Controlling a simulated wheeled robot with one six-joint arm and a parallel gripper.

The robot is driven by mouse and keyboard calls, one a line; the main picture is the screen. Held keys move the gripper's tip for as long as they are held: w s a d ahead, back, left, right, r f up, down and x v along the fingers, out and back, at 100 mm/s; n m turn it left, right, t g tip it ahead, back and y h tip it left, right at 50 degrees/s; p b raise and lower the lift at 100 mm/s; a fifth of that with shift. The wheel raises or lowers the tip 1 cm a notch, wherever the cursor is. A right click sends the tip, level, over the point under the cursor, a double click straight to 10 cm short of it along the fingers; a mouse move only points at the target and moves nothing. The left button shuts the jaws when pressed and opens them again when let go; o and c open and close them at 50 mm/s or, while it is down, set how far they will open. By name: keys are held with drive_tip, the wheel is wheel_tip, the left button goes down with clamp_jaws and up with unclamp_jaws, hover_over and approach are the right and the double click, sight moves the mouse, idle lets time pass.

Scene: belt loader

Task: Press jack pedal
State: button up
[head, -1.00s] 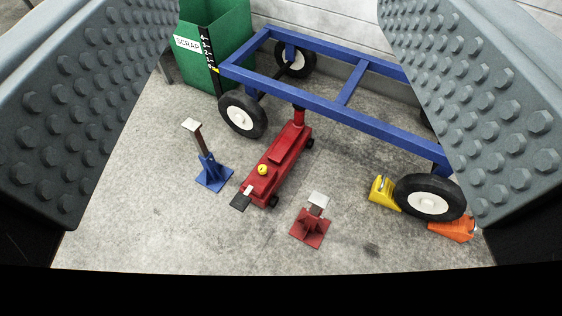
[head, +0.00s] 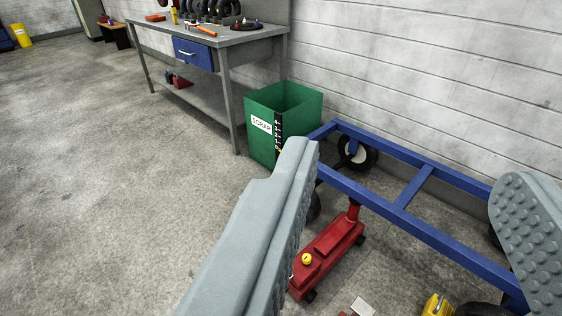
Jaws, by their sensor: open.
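The red floor jack (head: 329,250) stands on the concrete under the blue trailer frame (head: 430,229), its red post up against the near rail. A yellow knob (head: 306,259) sits on top of the jack. The jack's black pedal is hidden behind my gripper's left finger. My gripper (head: 415,215) is open and empty, its two grey studded fingers wide apart with the jack and frame seen between them.
A green scrap bin (head: 293,101) stands by the wall behind the frame. A workbench (head: 240,38) with tools is at the back. A yellow chock (head: 436,305) and a stand's pale top (head: 362,307) show at the bottom. Floor on the left is clear.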

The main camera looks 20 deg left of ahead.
clamp_jaws()
drive_tip(key=w+a+f+n+g, duration=0.2)
drive_tip(key=w+f, duration=0.4)
drive_tip(key=w, duration=0.3)
drive_tip(key=w+a+f+n+g, duration=0.1)
drive_tip(key=w+f+g, duration=0.2)
drive_tip(key=w+f, duration=0.5)
drive_tip(key=w+a+f+n+g+y, duration=0.1)
drive_tip(key=w+a+f+n+g, duration=0.3)
drive_tip(key=w+f, duration=1.15)
drive_tip(key=w+a+f+n+g, duration=0.1)
drive_tip(key=w+a+f+g, duration=0.15)
drive_tip(key=f, duration=0.95)
drive_tip(key=w+a+f+n+g, duration=0.1)
drive_tip(key=w+a+f+g, duration=0.2)
drive_tip(key=f, duration=0.9)
drive_tip(key=s+a+f+n+g, duration=0.1)
drive_tip(key=a+f, duration=0.1)
drive_tip(key=f, duration=0.9)
drive_tip(key=s+a+f+n+g+h, duration=0.1)
drive_tip(key=a+f+n+g, duration=0.1)
drive_tip(key=f, duration=0.9)
drive_tip(key=shift+s, duration=0.4)
